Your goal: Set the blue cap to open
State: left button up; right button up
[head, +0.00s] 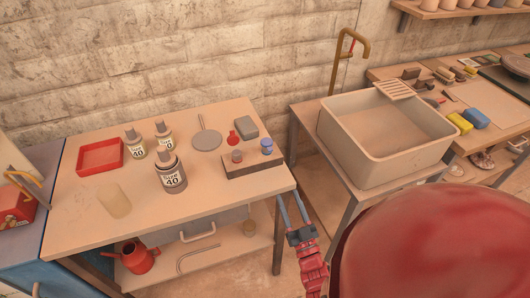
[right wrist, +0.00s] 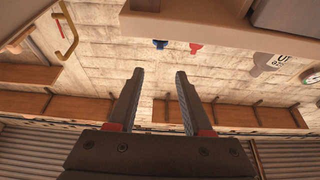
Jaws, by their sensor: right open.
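The blue cap (head: 267,146) sits on the right end of a low brown block (head: 254,164) near the table's right edge. A grey-brown knob (head: 237,156) stands on the same block, to its left. In the right wrist view, the blue cap (right wrist: 160,44) shows small beyond the fingertips, near a table edge. My right gripper (head: 291,205) is open and empty, with fingers apart, in front of the table's right front corner. It is apart from the cap, and its open fingers also show in the right wrist view (right wrist: 158,80). My left gripper is not in view.
A red flask (head: 233,138), a grey box (head: 246,127) and labelled bottles (head: 172,180) stand on the table (head: 150,215). A red tray (head: 100,156) is at the back left. A large sink (head: 365,165) stands to the right.

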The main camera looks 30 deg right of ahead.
jog(key=p, duration=0.4)
send_near(268, 144)
jog(key=x, duration=0.5)
jog(key=shift+w+d+r, duration=0.15)
jog(key=shift+r, duration=0.05)
jog(key=shift+w+r, duration=0.1)
jog(key=shift+w, duration=0.45)
jog(key=shift+s, duration=0.1)
grip_shut()
